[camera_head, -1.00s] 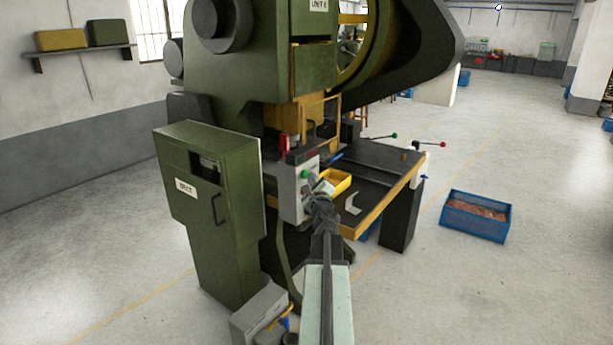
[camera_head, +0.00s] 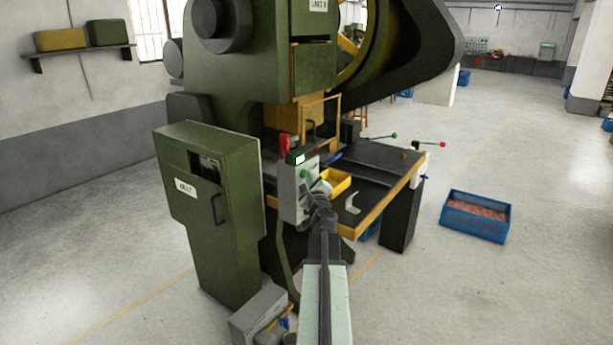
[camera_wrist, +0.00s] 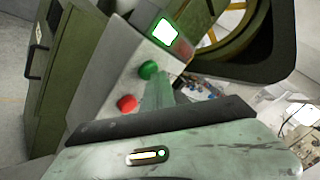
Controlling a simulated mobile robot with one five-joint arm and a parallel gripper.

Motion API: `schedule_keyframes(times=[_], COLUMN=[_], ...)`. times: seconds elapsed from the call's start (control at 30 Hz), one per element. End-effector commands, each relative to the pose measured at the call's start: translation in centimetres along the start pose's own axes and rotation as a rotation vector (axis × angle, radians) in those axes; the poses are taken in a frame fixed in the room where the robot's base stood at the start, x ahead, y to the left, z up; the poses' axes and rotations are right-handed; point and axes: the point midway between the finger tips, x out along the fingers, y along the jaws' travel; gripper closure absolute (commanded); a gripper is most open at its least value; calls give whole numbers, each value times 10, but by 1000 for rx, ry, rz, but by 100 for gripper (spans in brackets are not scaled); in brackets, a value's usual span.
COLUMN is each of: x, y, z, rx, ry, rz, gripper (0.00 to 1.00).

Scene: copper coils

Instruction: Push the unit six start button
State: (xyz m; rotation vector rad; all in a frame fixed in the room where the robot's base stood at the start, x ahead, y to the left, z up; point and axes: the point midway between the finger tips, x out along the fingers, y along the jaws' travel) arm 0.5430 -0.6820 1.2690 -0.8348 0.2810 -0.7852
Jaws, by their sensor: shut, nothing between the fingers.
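The grey control box (camera_head: 290,192) is on the front of the green press. In the wrist view it carries a green button (camera_wrist: 148,69), a red button (camera_wrist: 127,104) below it and a bright green-edged display (camera_wrist: 165,32) above. The display also shows lit in the head view (camera_head: 299,159). My gripper (camera_head: 321,188) is shut and empty, close to the right of the box. In the wrist view its pale green finger reaches up just right of the green button; I cannot tell whether it touches. The unit number on the press label (camera_head: 319,5) is too small to read surely.
A green cabinet (camera_head: 213,215) stands left of the box. A yellow bin (camera_head: 339,181) and the dark press table (camera_head: 375,172) lie just beyond my gripper. A blue crate (camera_head: 475,216) stands on the floor at right, with open floor around it.

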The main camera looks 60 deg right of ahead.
Motion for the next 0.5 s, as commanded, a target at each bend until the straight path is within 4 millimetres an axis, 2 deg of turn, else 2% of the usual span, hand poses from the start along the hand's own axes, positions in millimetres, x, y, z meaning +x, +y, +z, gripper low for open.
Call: schedule_keyframes(times=[0.5], x=[-13], y=[-8], z=[-8], rx=[0], ry=[-1], rz=[1], gripper=[100])
